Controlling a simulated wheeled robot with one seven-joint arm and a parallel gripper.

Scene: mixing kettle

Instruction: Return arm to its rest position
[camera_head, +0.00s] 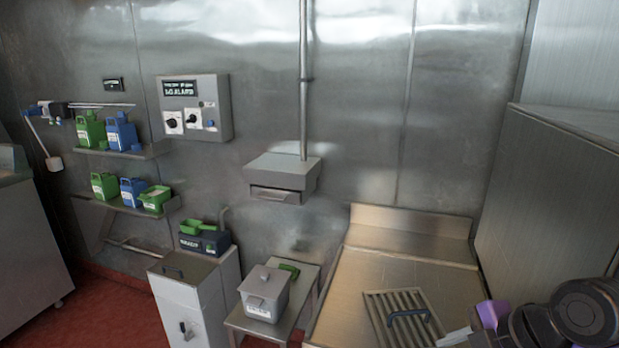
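Part of my arm (575,315) shows at the lower right corner as dark round joints with a purple piece. My gripper (472,326) seems to be at the left end of these parts, at the bottom edge over the right side of the steel counter (365,270). It is mostly cut off, and its fingers cannot be made out. No held object can be seen.
A slatted grate (378,312) with a dark handle lies on the counter near my arm. A lidded grey container (264,290) stands on a small table left of it. A steel block (548,200) rises at right. Shelves (125,152) hold green and blue jugs.

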